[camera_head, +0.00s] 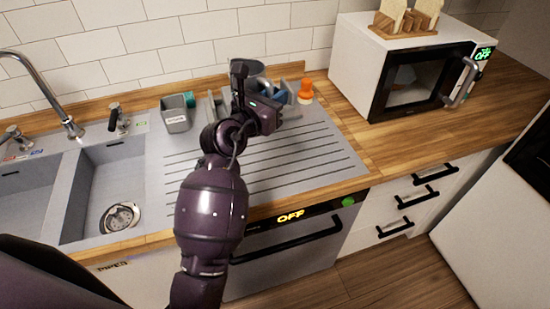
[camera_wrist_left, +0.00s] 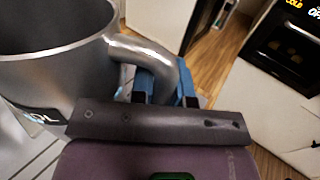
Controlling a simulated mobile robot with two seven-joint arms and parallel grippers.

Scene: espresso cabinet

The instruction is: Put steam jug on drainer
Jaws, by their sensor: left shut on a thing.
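The steam jug is a grey metal jug. In the left wrist view the jug (camera_wrist_left: 50,60) fills the upper left, with its curved handle (camera_wrist_left: 140,48) pointing right. My left gripper (camera_wrist_left: 165,85) has its blue fingers shut on that handle. In the head view my left gripper (camera_head: 262,108) is over the back part of the ribbed drainer (camera_head: 310,150). The jug (camera_head: 252,68) shows only partly behind it. The gripper hides the jug's base, so I cannot tell whether it touches the drainer. My right gripper is not in view.
A grey container (camera_head: 176,118) stands left of the drainer, and an orange bottle (camera_head: 305,91) at its back right. A white microwave (camera_head: 375,50) stands on the wooden counter at right. The sink (camera_head: 110,175) with its tap is at left. The drainer's front right is clear.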

